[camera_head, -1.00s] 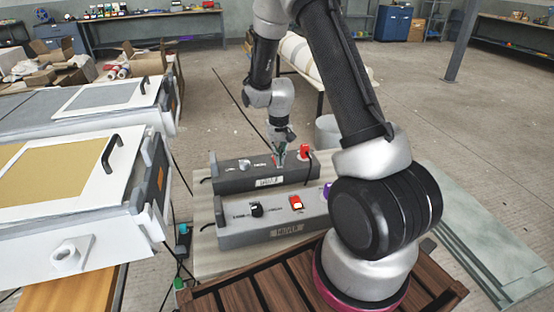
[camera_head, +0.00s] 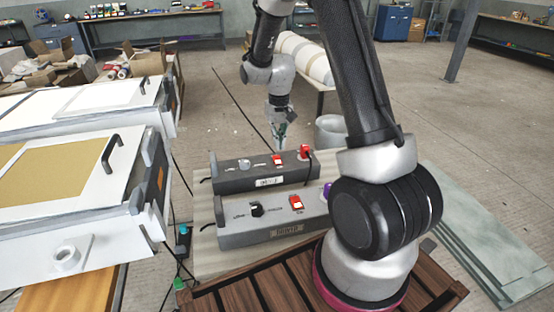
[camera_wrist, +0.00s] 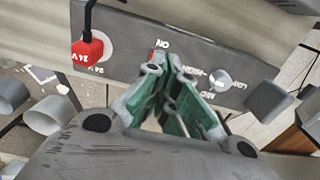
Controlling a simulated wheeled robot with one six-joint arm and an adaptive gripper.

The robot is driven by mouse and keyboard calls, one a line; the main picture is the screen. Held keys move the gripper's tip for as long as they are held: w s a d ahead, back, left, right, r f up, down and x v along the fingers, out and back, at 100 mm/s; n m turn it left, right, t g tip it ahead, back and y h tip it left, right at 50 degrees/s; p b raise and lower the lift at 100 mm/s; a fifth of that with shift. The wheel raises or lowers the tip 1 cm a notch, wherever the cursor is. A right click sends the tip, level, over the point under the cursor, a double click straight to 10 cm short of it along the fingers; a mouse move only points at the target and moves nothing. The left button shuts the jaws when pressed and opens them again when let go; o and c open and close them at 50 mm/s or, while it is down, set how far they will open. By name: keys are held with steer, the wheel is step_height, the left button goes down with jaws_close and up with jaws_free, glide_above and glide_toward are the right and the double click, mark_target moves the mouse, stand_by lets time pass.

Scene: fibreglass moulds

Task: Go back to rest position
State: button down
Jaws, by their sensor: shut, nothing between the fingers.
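My gripper (camera_head: 281,140) is above the far grey control box (camera_head: 232,178) in the head view, with its fingers pointing down. In the wrist view the green-lined fingers (camera_wrist: 172,72) meet at their tips and hold nothing. The far box shows a red switch (camera_head: 277,160), a light knob (camera_head: 244,164) and a red plug (camera_head: 305,151) with a black cable. In the wrist view the fingers partly cover the box's red switch, and the red plug (camera_wrist: 88,52) and the knob (camera_wrist: 220,79) show on either side.
A nearer grey control box (camera_head: 235,238) has a black knob and a red switch. White moulds with black handles (camera_head: 112,155) stand at the left. A white roll (camera_head: 305,60) lies on a table behind. Flat slabs (camera_head: 490,240) lie on the floor at right.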

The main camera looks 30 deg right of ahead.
steer(key=shift+s, duration=0.1)
stand_by(0.4)
steer(key=s, duration=0.1)
steer(key=s+g, duration=0.1)
steer(key=s, duration=0.1)
steer(key=shift+s+f+n, duration=0.3)
steer(key=shift+f+n, duration=0.05)
steer(key=shift+n, duration=0.05)
steer(key=s+r+n+t, duration=0.1)
steer(key=s+r+t, duration=0.4)
steer(key=s+r, duration=1.9)
steer(key=shift+s+r+n, duration=0.3)
steer(key=shift+s+r, duration=0.05)
steer(key=shift+r, duration=0.25)
steer(key=shift+a, duration=0.1)
